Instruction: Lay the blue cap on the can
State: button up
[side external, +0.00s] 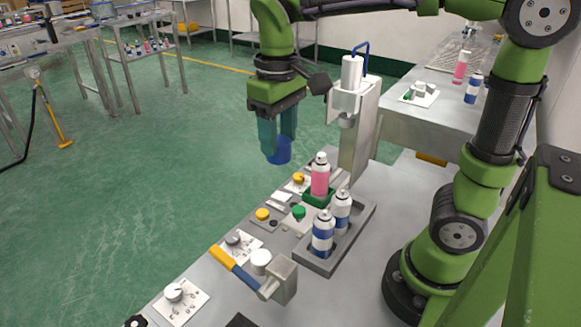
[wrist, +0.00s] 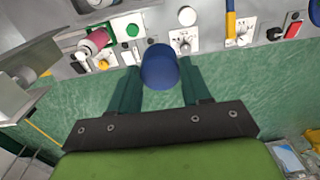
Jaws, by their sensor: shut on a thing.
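The blue cap (side external: 279,150) is held between the green fingers of my gripper (side external: 275,145), up in the air beyond the edge of the work table. In the wrist view the blue cap (wrist: 160,66) sits between the two fingertips (wrist: 160,75). A pink can with a white top (side external: 320,176) stands upright on a green holder (side external: 318,197) near the crimping machine. It also shows in the wrist view (wrist: 95,42), left of the cap. The cap is apart from this can, to its left and higher in the side view.
The grey crimping machine (side external: 357,120) stands behind the pink can. Two blue-and-white cans (side external: 322,232) stand in a grey tray (side external: 368,212). A yellow-handled lever (side external: 230,264), knobs and buttons line the table's front. Green floor is clear below the gripper.

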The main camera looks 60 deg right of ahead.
jog(key=d+m, duration=0.6)
jog(key=d, duration=1)
send_over(322, 154)
notch_tip(322, 154, down, 5)
jog(key=shift+r, duration=0.1)
jog(key=shift+f, duration=2.7)
jog(key=shift+f, duration=0.15)
jog(key=o, duration=0.8)
jog(key=shift+r, duration=6.05)
